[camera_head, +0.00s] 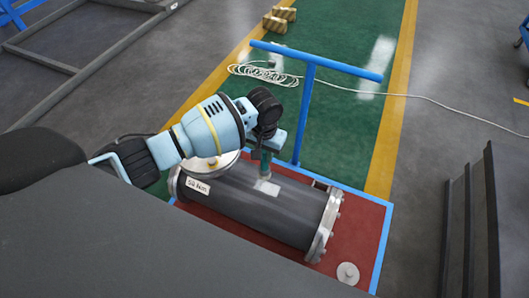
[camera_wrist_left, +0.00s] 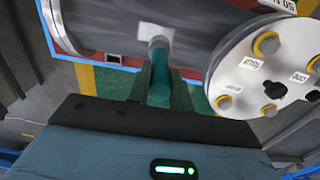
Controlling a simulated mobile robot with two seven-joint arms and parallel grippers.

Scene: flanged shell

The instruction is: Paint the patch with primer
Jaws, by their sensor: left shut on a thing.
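The dark cylindrical shell (camera_head: 262,208) lies on a red platform, with metal flanges at its ends. A pale patch (camera_head: 268,187) shows on top of its side; it also shows in the left wrist view (camera_wrist_left: 147,30). My left gripper (camera_head: 268,148) is above the shell, shut on a green-handled applicator (camera_wrist_left: 160,75). The applicator points down, and its greyish tip (camera_wrist_left: 159,43) overlaps the near edge of the patch in the left wrist view. I cannot tell whether it touches the surface. My right gripper is not in view.
The red platform (camera_head: 362,222) has a blue border. A blue T-shaped stand (camera_head: 306,110) rises behind the shell. A round metal disc (camera_head: 348,273) lies near the platform's front right. A coiled cable (camera_head: 262,74) lies on the green floor. Dark upright panels (camera_head: 470,225) stand at right.

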